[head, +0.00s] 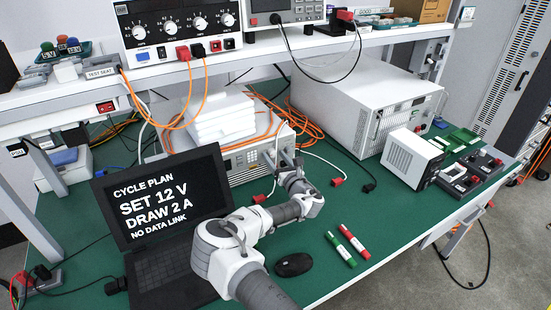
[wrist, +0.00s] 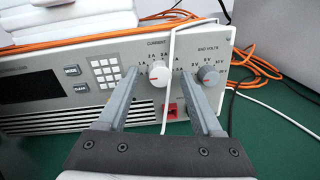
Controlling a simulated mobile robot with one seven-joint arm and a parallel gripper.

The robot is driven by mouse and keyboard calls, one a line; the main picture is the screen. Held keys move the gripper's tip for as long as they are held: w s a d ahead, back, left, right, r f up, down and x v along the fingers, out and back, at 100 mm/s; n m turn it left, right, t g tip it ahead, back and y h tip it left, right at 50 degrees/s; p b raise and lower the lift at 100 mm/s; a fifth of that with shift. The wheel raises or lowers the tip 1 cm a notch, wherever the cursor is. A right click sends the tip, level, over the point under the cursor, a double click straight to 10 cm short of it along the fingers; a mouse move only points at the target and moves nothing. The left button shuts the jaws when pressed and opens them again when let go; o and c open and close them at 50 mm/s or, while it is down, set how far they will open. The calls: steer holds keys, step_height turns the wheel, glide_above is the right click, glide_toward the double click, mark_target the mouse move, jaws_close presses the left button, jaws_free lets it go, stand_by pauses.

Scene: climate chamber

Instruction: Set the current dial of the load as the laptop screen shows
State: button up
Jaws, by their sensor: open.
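The laptop (head: 158,198) stands open at the left of the bench; its screen reads "CYCLE PLAN, SET 12 V, DRAW 2 A, NO DATA LINK". The load (head: 246,160) is the grey instrument behind it, under white slabs. In the wrist view its panel (wrist: 75,98) shows the round CURRENT dial (wrist: 158,75), with amp marks around it and a small red mark whose exact setting I cannot tell. My gripper (wrist: 160,80) is open, with one finger on each side of this dial; contact is unclear. In the head view my gripper (head: 289,160) is at the load's right front.
The END VOLTS knob (wrist: 208,75) is close right of my right finger. A white cable (wrist: 168,70) hangs across the panel by the current dial. A red socket (wrist: 169,112) is below. A mouse (head: 294,265) and two marker-like sticks (head: 347,246) lie on the green bench.

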steer(key=shift+c, duration=0.2)
jaws_close()
steer(key=shift+m, duration=0.4)
steer(key=m, duration=0.2)
steer(key=shift+r+m, duration=0.1)
steer(key=shift+m, duration=0.3)
steer(key=m, duration=0.3)
steer(key=shift+w+m, duration=0.1)
steer(key=shift+m, duration=0.2)
steer(key=m+b, duration=0.2)
steer(key=m, duration=0.4)
steer(key=shift+m+g, duration=0.3)
steer(key=shift+g, duration=0.1)
steer(key=shift+y, duration=0.3)
